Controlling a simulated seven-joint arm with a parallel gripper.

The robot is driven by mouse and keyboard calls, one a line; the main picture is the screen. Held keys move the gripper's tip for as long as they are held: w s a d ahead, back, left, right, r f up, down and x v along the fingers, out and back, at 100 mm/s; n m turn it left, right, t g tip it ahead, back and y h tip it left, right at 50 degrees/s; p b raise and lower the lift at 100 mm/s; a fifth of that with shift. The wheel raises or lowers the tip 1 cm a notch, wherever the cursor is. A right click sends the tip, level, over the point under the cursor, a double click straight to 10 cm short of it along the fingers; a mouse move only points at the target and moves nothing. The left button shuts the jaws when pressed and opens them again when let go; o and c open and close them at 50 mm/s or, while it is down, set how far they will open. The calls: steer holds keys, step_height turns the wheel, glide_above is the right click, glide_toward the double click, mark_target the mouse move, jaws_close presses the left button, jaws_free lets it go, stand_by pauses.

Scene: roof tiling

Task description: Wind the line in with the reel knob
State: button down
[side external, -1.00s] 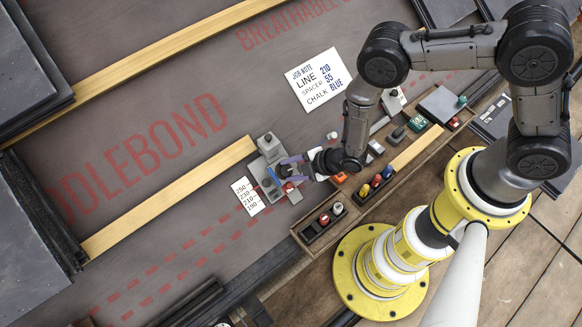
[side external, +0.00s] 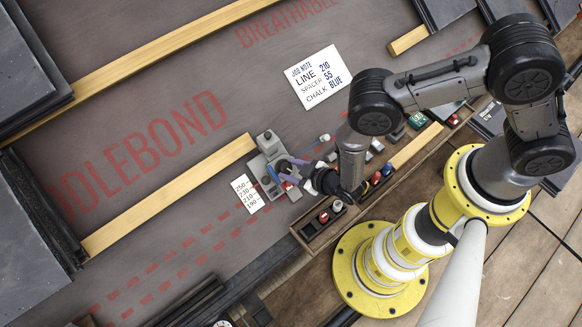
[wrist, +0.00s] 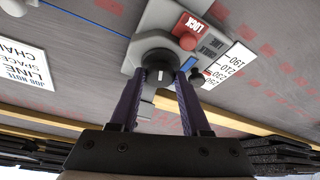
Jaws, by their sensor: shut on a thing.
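A blue line (wrist: 85,17) runs from the unit to the upper left in the wrist view.
A card with numbers (side external: 247,194) lies left of the unit. The job note (side external: 317,76) reads LINE 210, SPACER 55, CHALK BLUE. A wooden tray (side external: 312,240) with coloured pieces is close below my gripper. Timber battens (side external: 170,195) and slate stacks stand around the sheet.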

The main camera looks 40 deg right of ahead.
steer(key=m+h, duration=0.1)
steer(key=m, duration=0.1)
steer(key=m+h, duration=0.1)
steer(key=m, duration=0.4)
steer(key=shift+a+h, duration=0.3)
steer(key=shift+h, duration=0.1)
steer(key=m+h, duration=0.1)
steer(key=m, duration=0.3)
steer(key=shift+a, duration=0.1)
steer(key=shift+w+m+g+h, duration=0.1)
steer(key=shift+m+g+h, duration=0.25)
steer(key=shift+m, duration=0.75)
steer(key=shift+w+m+g+h, duration=0.15)
steer(key=shift+m+h, duration=0.3)
steer(key=shift+m, duration=0.65)
steer(key=shift+s, duration=0.1)
steer(key=shift+c, duration=1.9)
jaws_free()
steer(key=v, duration=0.7)
steer(key=shift+s+r, duration=0.2)
steer(key=shift+r, duration=0.05)
